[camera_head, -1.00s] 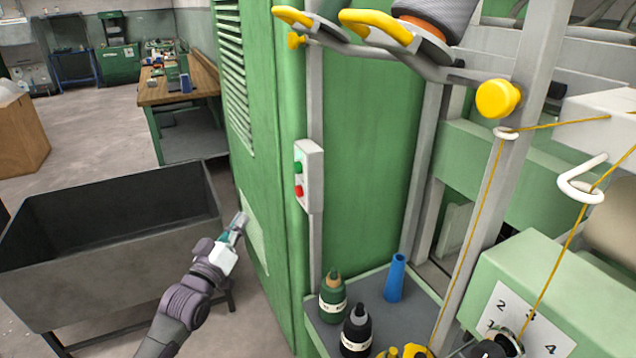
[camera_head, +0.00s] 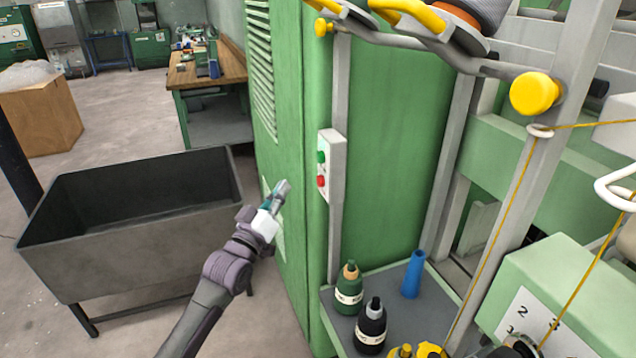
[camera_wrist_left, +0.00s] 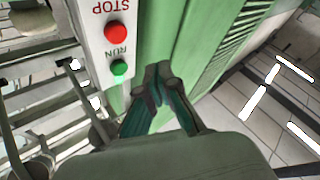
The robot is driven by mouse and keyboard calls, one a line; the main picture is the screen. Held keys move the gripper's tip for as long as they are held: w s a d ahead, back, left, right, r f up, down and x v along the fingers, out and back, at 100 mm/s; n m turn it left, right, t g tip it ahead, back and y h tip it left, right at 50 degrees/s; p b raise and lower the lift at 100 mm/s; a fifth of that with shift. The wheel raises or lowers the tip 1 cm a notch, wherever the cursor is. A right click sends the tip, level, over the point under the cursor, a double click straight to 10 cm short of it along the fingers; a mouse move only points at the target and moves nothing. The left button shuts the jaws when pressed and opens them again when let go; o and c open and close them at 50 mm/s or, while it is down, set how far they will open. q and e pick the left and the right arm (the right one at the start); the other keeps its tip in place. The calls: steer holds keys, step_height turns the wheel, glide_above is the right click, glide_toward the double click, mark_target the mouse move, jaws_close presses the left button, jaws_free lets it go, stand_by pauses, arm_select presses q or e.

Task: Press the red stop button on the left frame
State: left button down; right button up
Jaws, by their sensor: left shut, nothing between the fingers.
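The red stop button (camera_head: 321,181) is on a light grey control box (camera_head: 333,158) fixed to a post at the green frame. A green button (camera_head: 321,157) sits above it. In the left wrist view the red button (camera_wrist_left: 117,33) is beside the word STOP, with the green RUN button (camera_wrist_left: 120,68) nearer the gripper. My left gripper (camera_head: 281,190) is shut and empty, left of the box and slightly lower than the red button. In the left wrist view its fingertips (camera_wrist_left: 158,84) are together, apart from both buttons. My right gripper is not in view.
A dark metal bin (camera_head: 130,220) stands at the left behind my left arm. The green panel (camera_head: 290,120) rises close beside the gripper.

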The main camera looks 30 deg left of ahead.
mark_target(320, 181)
arm_select(q)
steer(key=shift+w+d, duration=1.65)
steer(key=shift+w, duration=0.3)
steer(key=shift+w+d, duration=0.3)
steer(key=shift+w+d, duration=0.3)
steer(key=shift+w, duration=0.05)
stand_by(0.9)
steer(key=shift+a, duration=0.1)
steer(key=shift+s+a+p, duration=0.4)
steer(key=shift+s+a, duration=0.1)
steer(key=shift+s, duration=0.2)
